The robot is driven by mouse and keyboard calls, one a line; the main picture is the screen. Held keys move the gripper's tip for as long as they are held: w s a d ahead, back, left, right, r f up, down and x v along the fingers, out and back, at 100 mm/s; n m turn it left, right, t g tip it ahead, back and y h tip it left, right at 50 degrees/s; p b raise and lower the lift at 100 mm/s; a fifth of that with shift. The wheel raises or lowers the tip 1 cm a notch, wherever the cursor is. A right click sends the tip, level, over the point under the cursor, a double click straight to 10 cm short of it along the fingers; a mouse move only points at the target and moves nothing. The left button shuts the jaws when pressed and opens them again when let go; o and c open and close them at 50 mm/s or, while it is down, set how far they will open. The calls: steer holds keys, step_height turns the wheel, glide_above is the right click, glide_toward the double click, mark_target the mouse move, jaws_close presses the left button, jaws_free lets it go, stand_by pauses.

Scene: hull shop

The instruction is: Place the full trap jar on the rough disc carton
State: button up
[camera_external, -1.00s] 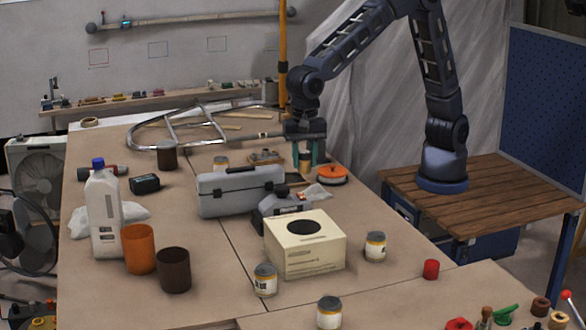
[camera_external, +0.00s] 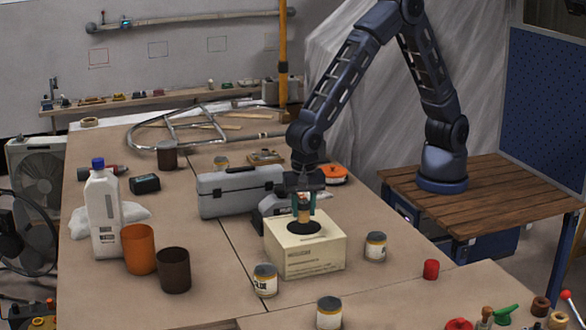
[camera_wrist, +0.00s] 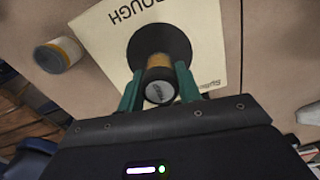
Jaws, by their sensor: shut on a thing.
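My gripper (camera_external: 303,207) is shut on a small jar with a grey lid and an amber band, which also shows in the wrist view (camera_wrist: 159,80). The jar is upright between the green fingers, over the black disc on top of the rough disc carton (camera_external: 306,256). The carton is a cream box, with the word "ROUGH" upside down in the wrist view (camera_wrist: 203,25). The jar's base is at or just above the disc; I cannot tell if it touches. Its label and fill are not readable.
Similar jars stand right of the carton (camera_external: 375,246), at its front left (camera_external: 265,280) and nearer the front (camera_external: 329,312). A grey toolbox (camera_external: 240,193) stands behind left. An orange cup (camera_external: 139,249) and brown cup (camera_external: 173,270) are at left.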

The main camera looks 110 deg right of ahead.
steer(key=shift+f, duration=0.8)
steer(key=shift+f, duration=0.15)
steer(key=o, duration=1)
